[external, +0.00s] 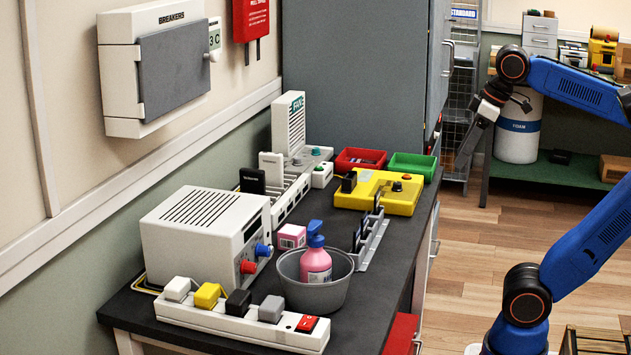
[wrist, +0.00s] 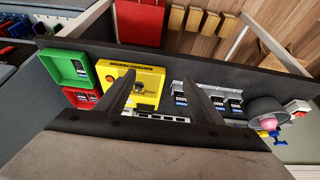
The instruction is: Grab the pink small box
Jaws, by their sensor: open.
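The small pink box (external: 291,236) sits on the dark bench in the external view, behind the grey bowl and to the right of the white power supply. I cannot make it out in the wrist view. My gripper (external: 466,158) hangs in the air to the right of the bench, well away from the box. In the wrist view my gripper (wrist: 163,84) shows two dark fingers spread apart with nothing held between them.
A grey bowl (external: 342,291) holding a pink bottle (external: 316,262) stands right in front of the box. A grey slotted rack (external: 370,240), yellow unit (external: 380,192), red bin (external: 360,160), green bin (external: 411,166) and power strip (external: 240,320) also occupy the bench.

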